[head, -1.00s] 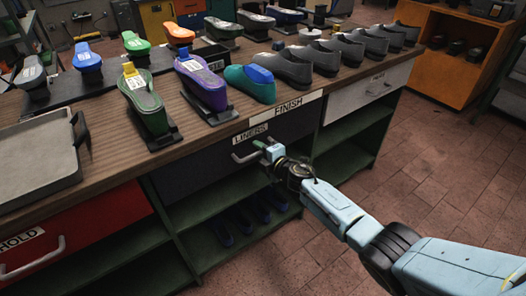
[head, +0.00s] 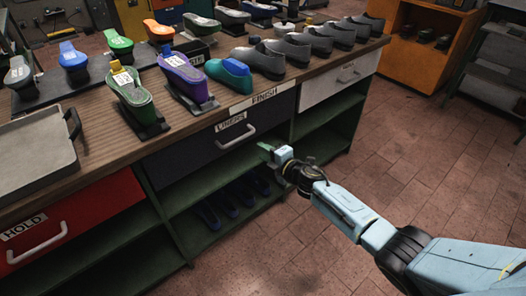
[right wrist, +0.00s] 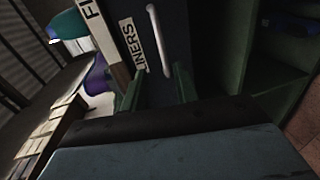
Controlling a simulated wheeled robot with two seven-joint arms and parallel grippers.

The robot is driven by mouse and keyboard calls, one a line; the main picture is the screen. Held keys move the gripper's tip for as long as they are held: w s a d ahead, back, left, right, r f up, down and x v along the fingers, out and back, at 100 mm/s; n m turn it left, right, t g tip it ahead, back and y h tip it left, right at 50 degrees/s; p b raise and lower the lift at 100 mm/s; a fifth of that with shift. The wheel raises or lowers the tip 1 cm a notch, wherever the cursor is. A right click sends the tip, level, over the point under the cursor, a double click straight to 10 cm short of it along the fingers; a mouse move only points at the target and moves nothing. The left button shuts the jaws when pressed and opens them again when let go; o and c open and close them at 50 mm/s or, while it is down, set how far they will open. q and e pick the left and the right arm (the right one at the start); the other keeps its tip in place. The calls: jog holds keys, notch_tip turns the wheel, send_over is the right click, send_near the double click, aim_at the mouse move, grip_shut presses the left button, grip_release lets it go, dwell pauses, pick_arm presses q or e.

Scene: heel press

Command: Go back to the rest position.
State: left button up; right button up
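My right gripper (head: 266,149) is in front of the bench, below and to the right of the bar handle (head: 238,138) of the dark LINERS drawer (head: 217,146). It is apart from the handle and holds nothing. In the right wrist view its two green fingers stand apart with a gap (right wrist: 158,88) between them, and the handle (right wrist: 158,40) shows beyond them. The LINERS drawer looks closed, level with the bench front. My left gripper is in neither view.
The bench top (head: 100,150) carries several coloured lasts, grey shoes and a grey tray (head: 35,155). Blue liners (head: 232,199) lie on the lower shelf. The red HOLD drawer (head: 75,220) is at left. Open tiled floor (head: 420,170) lies right, before an orange cabinet (head: 425,45).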

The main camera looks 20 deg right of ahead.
jog(key=shift+w, duration=0.1)
dwell(0.3)
jog(key=s+d+f+m+g+h, duration=0.3)
jog(key=s+f+m, duration=0.3)
jog(key=s+f, duration=0.75)
jog(key=s+d+f+m+g+h, duration=0.2)
jog(key=s+d+f+m+g, duration=0.3)
jog(key=s+f, duration=0.8)
jog(key=s+f+m+g, duration=0.2)
jog(key=s+f+m, duration=0.2)
jog(key=s, duration=1.2)
jog(key=s+f+m+g+h, duration=0.1)
jog(key=s+f+m+g, duration=0.2)
jog(key=s+f, duration=0.4)
jog(key=s+m, duration=0.1)
jog(key=s, duration=0.8)
jog(key=shift+f+m, duration=0.25)
jog(key=shift+m, duration=0.15)
